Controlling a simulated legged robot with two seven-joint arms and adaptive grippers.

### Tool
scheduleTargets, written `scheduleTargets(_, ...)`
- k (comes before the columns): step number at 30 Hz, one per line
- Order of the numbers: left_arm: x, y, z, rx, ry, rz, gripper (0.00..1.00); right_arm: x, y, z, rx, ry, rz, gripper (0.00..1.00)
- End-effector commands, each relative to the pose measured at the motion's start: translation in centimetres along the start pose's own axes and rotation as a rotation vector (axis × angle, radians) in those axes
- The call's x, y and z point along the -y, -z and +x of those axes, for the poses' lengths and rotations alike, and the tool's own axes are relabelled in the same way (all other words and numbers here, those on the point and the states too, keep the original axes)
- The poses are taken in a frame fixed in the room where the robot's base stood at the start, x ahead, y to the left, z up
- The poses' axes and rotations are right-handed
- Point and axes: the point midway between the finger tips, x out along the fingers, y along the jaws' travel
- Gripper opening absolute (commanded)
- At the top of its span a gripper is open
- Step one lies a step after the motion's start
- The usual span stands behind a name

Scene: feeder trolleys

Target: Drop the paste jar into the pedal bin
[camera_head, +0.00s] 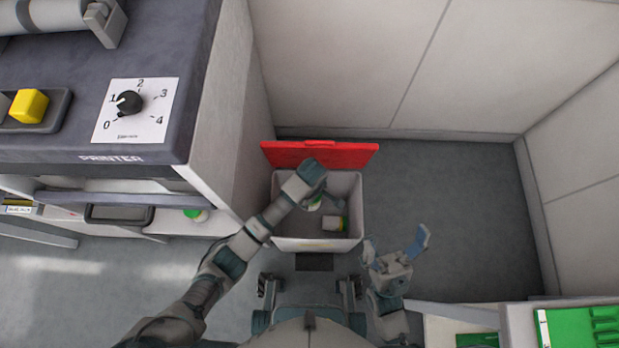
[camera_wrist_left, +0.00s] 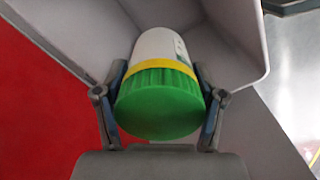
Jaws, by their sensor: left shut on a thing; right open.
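My left gripper (camera_head: 316,193) reaches down into the open pedal bin (camera_head: 316,244) and is shut on the paste jar (camera_head: 315,204). In the left wrist view the jar (camera_wrist_left: 161,95) has a white body, a yellow band and a ribbed green lid, held between the two fingers (camera_wrist_left: 161,108) with the lid towards the camera. The bin's red lid (camera_head: 320,153) stands open at the back. My right gripper (camera_head: 397,246) is open and empty, right of the bin.
The printer bench (camera_head: 165,60) with its knob and yellow button stands left. Another green-topped jar (camera_head: 195,215) sits below it. Pale walls close the back and right. Dark floor (camera_head: 450,210) is clear right of the bin. Green items (camera_head: 585,328) lie in a tray at lower right.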

Motion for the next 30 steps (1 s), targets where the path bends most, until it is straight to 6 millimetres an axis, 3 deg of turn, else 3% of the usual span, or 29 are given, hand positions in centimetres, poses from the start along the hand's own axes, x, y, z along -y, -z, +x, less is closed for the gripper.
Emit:
scheduleTargets(10, -0.13, -0.09, -0.02, -0.001, -0.003, 0.001, 0.06, 0.04, 0.49, -0.08, -0.029, 0.0, 0.002, 1.0)
scheduleTargets(11, -0.13, -0.08, -0.02, -0.001, -0.003, 0.001, 0.71, 0.04, 0.51, -0.08, -0.029, 0.0, 0.002, 1.0)
scheduleTargets(14, -0.12, -0.08, 0.0, -0.001, -0.003, 0.001, 0.96, -0.06, 0.17, -0.06, -0.026, -0.001, 0.002, 1.0)
scheduleTargets(30, -0.03, -0.06, 0.14, -0.001, 0.0, 0.001, 0.98, 0.0, 0.44, -0.09, -0.027, -0.001, 0.001, 1.0)
